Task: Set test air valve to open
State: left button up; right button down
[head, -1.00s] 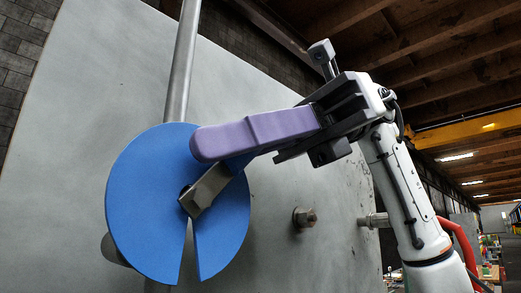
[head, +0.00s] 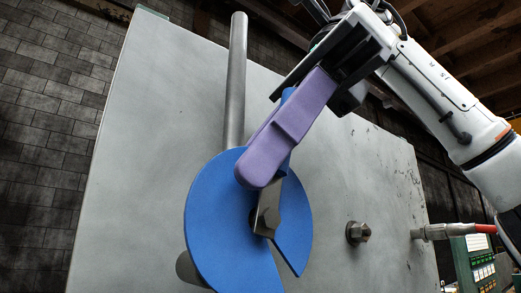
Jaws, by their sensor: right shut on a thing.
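The test air valve shows in the head view as a blue disc (head: 225,225) with a notch cut in its lower right. A metal bracket (head: 266,208) at its hub carries a purple handle (head: 285,132), which points up and to the right. My right gripper (head: 325,75) is shut on the upper end of the purple handle, and its dark fingers hide that end. My left gripper is not in view.
A grey metal panel (head: 350,190) stands behind the valve. A vertical pipe (head: 236,90) rises above the disc. A bolt (head: 357,232) and a hose fitting (head: 435,231) stick out at the right. A green control box (head: 478,262) stands at the lower right.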

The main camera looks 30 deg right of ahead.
jog(key=shift+a+h, duration=0.2)
jog(key=shift+h, duration=0.2)
dwell(0.5)
jog(key=c, duration=1.7)
grip_release()
jog(key=shift+c, duration=0.2)
jog(key=shift+d+y, duration=0.25)
jog(key=shift+y, duration=0.25)
jog(key=shift+w+d+y, duration=0.1)
jog(key=shift+d+y, duration=0.05)
jog(key=shift+y, duration=0.45)
